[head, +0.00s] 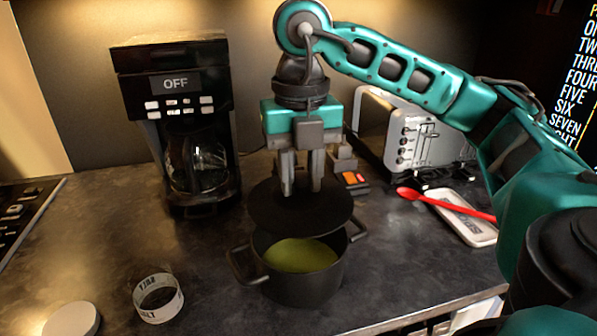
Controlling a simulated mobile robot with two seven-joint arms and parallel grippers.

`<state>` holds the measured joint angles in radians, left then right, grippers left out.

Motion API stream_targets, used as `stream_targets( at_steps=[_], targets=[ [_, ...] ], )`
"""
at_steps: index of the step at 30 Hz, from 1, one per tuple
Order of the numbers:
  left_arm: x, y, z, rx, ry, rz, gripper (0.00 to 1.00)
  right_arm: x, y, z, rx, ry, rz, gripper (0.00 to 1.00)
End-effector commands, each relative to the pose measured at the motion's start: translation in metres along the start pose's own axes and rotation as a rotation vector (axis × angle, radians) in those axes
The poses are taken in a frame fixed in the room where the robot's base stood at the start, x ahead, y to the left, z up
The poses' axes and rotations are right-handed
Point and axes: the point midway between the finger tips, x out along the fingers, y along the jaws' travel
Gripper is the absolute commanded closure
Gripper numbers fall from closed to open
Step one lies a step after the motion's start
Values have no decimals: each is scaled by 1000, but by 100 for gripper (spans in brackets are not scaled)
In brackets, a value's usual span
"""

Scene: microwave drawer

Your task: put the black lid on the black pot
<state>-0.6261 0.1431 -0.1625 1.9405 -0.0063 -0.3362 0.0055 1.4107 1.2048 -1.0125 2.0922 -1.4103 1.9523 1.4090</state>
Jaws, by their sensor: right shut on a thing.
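The black pot (303,287) stands on the dark counter with a side handle at its left and another at its right. Green contents show inside it. The black lid (300,213) is a dark disc held above the back part of the pot, so the front of the opening is uncovered. My right gripper (301,188) points down from above and is shut on the lid; the lid's knob is hard to make out between the fingers. I cannot tell whether the lid touches the pot's rim. My left gripper is not in view.
A coffee maker (175,110) stands at the back left. A toaster (425,140) stands behind my right arm. A red spoon (450,205) lies across a pale tray (468,222) at the right. A white ring (158,298) and a white disc (70,320) lie at the front left.

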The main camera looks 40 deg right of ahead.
Motion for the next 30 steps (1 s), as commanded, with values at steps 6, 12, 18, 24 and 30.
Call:
stream_targets(
  at_steps=[6,12,18,24,30],
  targets=[
    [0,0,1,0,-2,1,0,0,0,0,3,0,0,100],
    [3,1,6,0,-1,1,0,8,0,0,7,0,0,100],
    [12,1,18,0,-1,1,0,25,0,0,7,1,0,100],
    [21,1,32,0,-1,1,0,45,0,0,6,1,0,100],
    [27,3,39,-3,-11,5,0,57,0,0,7,-1,1,100]
  ],
)
